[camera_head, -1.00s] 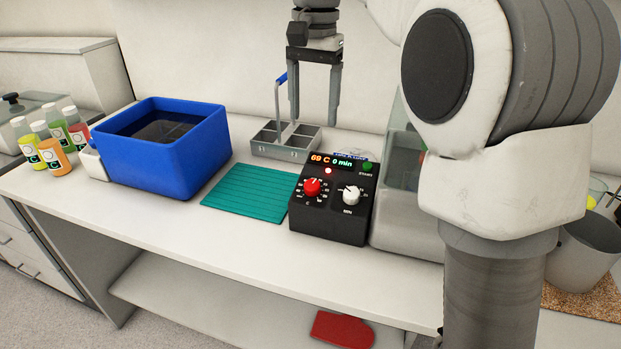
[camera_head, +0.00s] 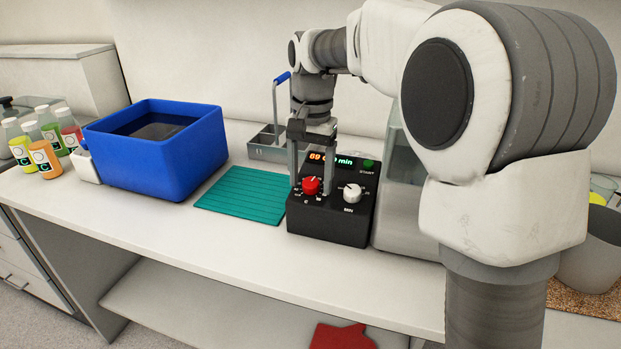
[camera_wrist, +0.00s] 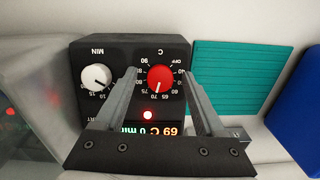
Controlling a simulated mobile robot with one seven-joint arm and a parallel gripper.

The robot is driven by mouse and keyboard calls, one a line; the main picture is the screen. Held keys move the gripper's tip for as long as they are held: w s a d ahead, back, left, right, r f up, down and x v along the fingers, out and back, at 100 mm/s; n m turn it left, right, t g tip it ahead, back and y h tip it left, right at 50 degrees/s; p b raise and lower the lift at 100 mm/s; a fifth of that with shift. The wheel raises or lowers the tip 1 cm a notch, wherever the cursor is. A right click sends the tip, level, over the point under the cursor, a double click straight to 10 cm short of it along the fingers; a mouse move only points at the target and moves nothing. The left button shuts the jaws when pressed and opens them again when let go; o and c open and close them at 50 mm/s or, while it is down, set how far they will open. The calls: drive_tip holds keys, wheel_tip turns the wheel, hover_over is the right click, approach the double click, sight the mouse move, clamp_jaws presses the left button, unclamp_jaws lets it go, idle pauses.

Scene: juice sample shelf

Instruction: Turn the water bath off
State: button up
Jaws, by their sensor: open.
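The water bath's black control box (camera_head: 330,222) stands on the bench, attached beside a grey tank (camera_head: 400,215). Its front has a red temperature knob (camera_head: 310,186), a white minutes knob (camera_head: 352,193) and a green start button (camera_head: 369,163). The display (camera_wrist: 143,130) reads 69 C and 0 min, and a small red light (camera_wrist: 147,115) is lit. In the wrist view the red knob (camera_wrist: 160,79) has its white mark between 65 and 70; OFF is on its dial. My gripper (camera_head: 312,188) is open, pointing down, with its fingers on either side of the red knob. Contact cannot be told.
A teal mat (camera_head: 243,195) lies left of the control box. A blue tub (camera_head: 160,160) and several juice bottles (camera_head: 45,155) stand further left. A grey metal rack with a tall blue-topped handle (camera_head: 264,148) stands behind. A grey bin (camera_head: 590,255) is at right.

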clamp_jaws()
idle(0.3)
drive_tip(key=shift+r+p, duration=0.1)
drive_tip(key=shift+p, duration=0.2)
